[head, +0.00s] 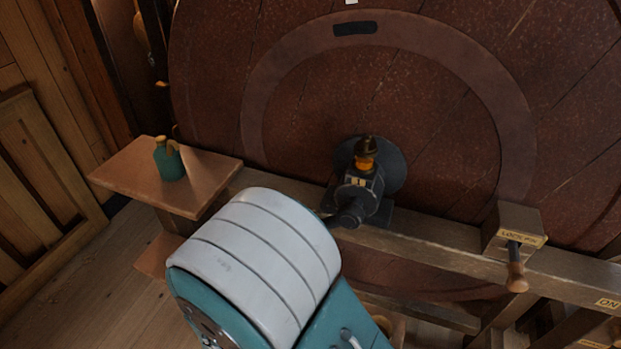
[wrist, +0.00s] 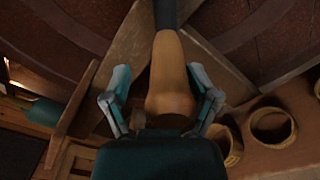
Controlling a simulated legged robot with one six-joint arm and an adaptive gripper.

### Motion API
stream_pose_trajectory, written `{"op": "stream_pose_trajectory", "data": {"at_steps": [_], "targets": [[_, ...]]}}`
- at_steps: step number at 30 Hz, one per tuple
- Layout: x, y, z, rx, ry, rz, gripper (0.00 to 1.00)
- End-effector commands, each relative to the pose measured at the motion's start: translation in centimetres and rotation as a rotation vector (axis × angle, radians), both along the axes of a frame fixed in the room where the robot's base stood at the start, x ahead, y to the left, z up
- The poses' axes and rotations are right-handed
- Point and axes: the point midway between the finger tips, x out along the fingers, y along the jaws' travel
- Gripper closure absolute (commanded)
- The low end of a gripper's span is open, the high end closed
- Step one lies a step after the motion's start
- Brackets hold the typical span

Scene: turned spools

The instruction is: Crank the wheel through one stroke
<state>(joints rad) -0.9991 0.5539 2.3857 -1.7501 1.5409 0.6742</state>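The large dark red-brown plank wheel (head: 430,120) fills the back of the head view. Its black hub (head: 358,190) carries a brass and amber fitting, and a short dark piece runs from it toward my arm. In the wrist view, a tan wooden handle (wrist: 171,80) on a dark rod (wrist: 166,14) stands between the two teal fingers of my gripper (wrist: 158,72). The fingers are apart, with a gap at the left of the handle; contact on the right cannot be told. In the head view my arm hides the gripper and this handle.
A beam (head: 430,235) crosses before the wheel, with a labelled lock block (head: 513,228) and its wooden-knobbed lever (head: 516,275) at right. A teal jug (head: 168,160) stands on a wooden shelf (head: 125,175) at left.

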Motion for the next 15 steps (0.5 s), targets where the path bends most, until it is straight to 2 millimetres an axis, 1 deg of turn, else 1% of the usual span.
{"op": "stream_pose_trajectory", "data": {"at_steps": [1, 11, 15], "targets": [[0.4, 0.2, 0.5, 0.029, -0.014, -0.002, 0.37], [1.0, 1.3, 2.4, 0.201, -0.075, -0.005, 0.37], [1.2, 1.8, 3.7, 0.279, -0.109, -0.003, 0.37]]}}
